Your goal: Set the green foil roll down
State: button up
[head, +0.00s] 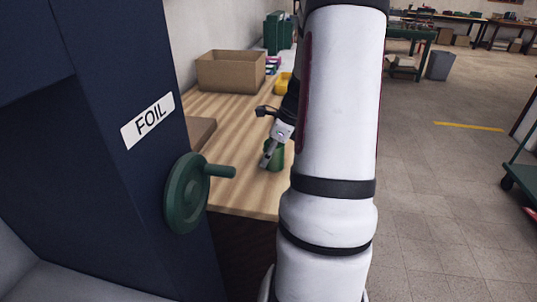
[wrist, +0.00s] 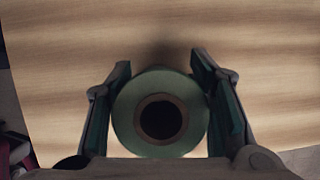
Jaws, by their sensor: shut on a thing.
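The green foil roll (wrist: 127,112) is between the two fingers of my gripper (wrist: 161,105) in the wrist view, its round end and dark hollow core facing the camera. My gripper is shut on it, one finger against each side. In the head view the green foil roll (head: 276,155) shows upright at or just above the wooden table (head: 235,199), partly hidden by my gripper (head: 268,158) and arm. I cannot tell whether its base touches the wood.
A cardboard box (head: 230,71), a yellow bin (head: 284,82) and green binders (head: 277,33) stand farther back. A dark blue cabinet labelled FOIL (head: 148,121), with a green handwheel (head: 187,193), stands at left. Bare wood lies left of the roll.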

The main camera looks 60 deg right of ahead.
jog(key=shift+f, duration=0.15)
jog(key=o, duration=1.3)
jog(key=p+v, duration=0.1)
jog(key=v, duration=1.1)
jog(key=shift+r+p, duration=0.2)
jog(key=shift+p, duration=0.2)
